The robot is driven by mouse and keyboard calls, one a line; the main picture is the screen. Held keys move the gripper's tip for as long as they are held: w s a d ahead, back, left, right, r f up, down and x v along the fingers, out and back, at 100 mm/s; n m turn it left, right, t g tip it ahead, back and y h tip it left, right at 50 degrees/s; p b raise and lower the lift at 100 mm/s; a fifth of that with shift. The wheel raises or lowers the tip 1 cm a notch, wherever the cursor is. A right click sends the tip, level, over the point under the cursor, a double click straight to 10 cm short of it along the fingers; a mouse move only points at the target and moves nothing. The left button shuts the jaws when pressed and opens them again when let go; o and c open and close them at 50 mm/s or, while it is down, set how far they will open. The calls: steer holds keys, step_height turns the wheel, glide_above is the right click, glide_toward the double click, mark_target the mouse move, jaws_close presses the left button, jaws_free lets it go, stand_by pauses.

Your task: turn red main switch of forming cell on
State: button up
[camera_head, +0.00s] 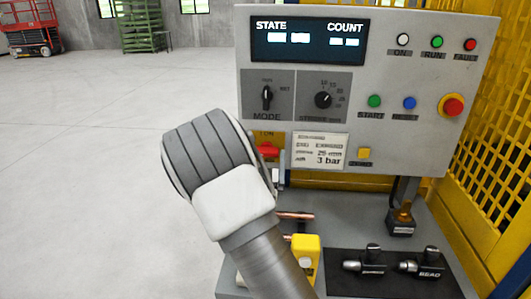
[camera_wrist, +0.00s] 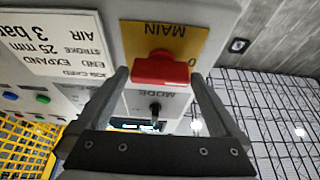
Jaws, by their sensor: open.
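The red main switch (camera_head: 268,150) is on the lower left of the grey control panel, under the MODE knob, partly hidden by my arm in the head view. In the wrist view, which is upside down, the red switch handle (camera_wrist: 163,69) lies crosswise on a yellow plate (camera_wrist: 150,38) marked MAIN, with a 0 beside the handle's right end. My gripper (camera_wrist: 160,76) is open, one finger on each side of the handle. Gaps seem to show beside it; I cannot tell whether the fingers touch it. In the head view my gripper is mostly hidden behind my arm.
The panel (camera_head: 380,75) also carries a black MODE knob (camera_head: 267,96), a stroke knob (camera_head: 323,99), coloured buttons and a red emergency stop (camera_head: 453,106). Below are a copper tube (camera_head: 296,215), a yellow block (camera_head: 306,253) and black tools (camera_head: 420,264). Yellow mesh stands at right.

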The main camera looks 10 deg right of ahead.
steer(key=shift+w+d+r, duration=0.15)
steer(key=shift+w+r, duration=0.1)
steer(key=shift+w, duration=0.35)
steer(key=c, duration=1.1)
steer(key=shift+o, duration=0.2)
steer(key=shift+f, duration=0.1)
